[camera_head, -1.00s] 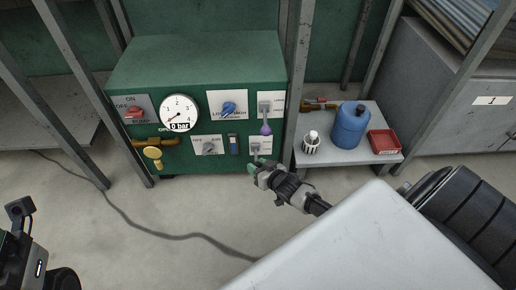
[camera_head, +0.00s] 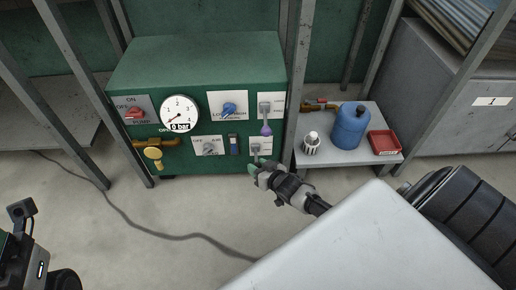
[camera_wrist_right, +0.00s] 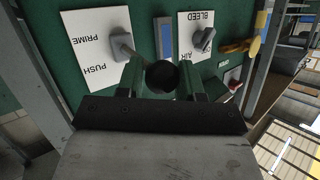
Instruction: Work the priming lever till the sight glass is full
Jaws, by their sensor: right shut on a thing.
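The priming lever has a grey pivot (camera_wrist_right: 121,45) on a white plate (camera_wrist_right: 98,47) marked PUSH and PRIME in the right wrist view. Its dark round knob (camera_wrist_right: 162,76) sits between the fingers of my right gripper (camera_wrist_right: 160,82), which is shut on it. In the head view my right gripper (camera_head: 256,168) is at the lower right of the green cabinet front, just below the lever's plate. The sight glass (camera_head: 234,145) is a narrow upright strip left of the lever; some blue shows in it, but its level is too small to read. My left gripper's fingers are not visible.
The green cabinet (camera_head: 195,65) carries a gauge (camera_head: 179,113) reading 0 bar, a red pump switch (camera_head: 135,113), a blue knob (camera_head: 229,109), a bleed knob (camera_head: 209,148) and a purple-handled lever (camera_head: 266,129). A blue jug (camera_head: 350,127) and red tray (camera_head: 384,142) stand right.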

